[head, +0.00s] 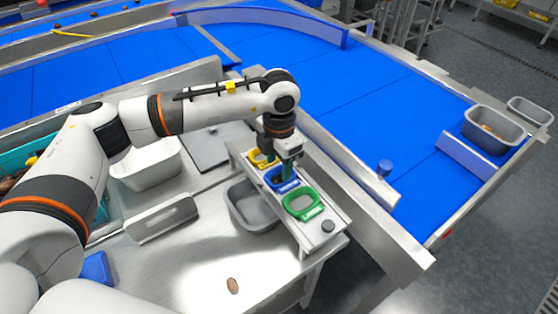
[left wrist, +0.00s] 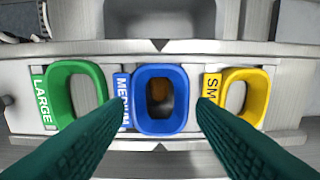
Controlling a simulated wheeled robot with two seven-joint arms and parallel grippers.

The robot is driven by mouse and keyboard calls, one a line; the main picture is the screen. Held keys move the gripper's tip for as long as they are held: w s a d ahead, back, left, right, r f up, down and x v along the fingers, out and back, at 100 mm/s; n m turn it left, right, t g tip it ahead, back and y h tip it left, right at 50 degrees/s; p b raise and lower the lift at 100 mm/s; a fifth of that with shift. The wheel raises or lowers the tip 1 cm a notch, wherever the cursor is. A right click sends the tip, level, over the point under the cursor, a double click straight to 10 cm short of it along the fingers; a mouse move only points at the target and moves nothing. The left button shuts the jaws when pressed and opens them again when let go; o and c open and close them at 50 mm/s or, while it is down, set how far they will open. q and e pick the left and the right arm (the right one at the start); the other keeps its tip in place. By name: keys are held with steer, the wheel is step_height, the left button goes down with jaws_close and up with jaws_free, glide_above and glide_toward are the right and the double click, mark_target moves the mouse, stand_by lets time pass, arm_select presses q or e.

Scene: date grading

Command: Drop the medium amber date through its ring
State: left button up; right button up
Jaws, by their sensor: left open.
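The blue ring (head: 284,188) marked MEDIUM sits in the middle of the steel stand, between the green and yellow rings. It also shows in the left wrist view (left wrist: 160,127). A brown-amber date (left wrist: 158,91) shows inside the blue ring's opening; how deep it lies I cannot tell. My left gripper (head: 281,172) is over the blue ring. Its two green fingers are spread on either side of the opening in the left wrist view (left wrist: 160,107), with nothing between them. My right gripper is not in view.
The green LARGE ring (head: 303,216) and yellow small ring (head: 257,164) flank it. A grey bin (head: 239,213) stands beside the stand. A brown date (head: 232,286) lies on the steel table. A white tub (head: 148,180) is at left; the blue conveyor (head: 350,105) runs behind.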

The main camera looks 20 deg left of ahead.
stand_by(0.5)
arm_select(q)
step_height(320, 180, up, 6)
steer(key=p, duration=0.2)
steer(key=shift+p, duration=0.35)
stand_by(0.6)
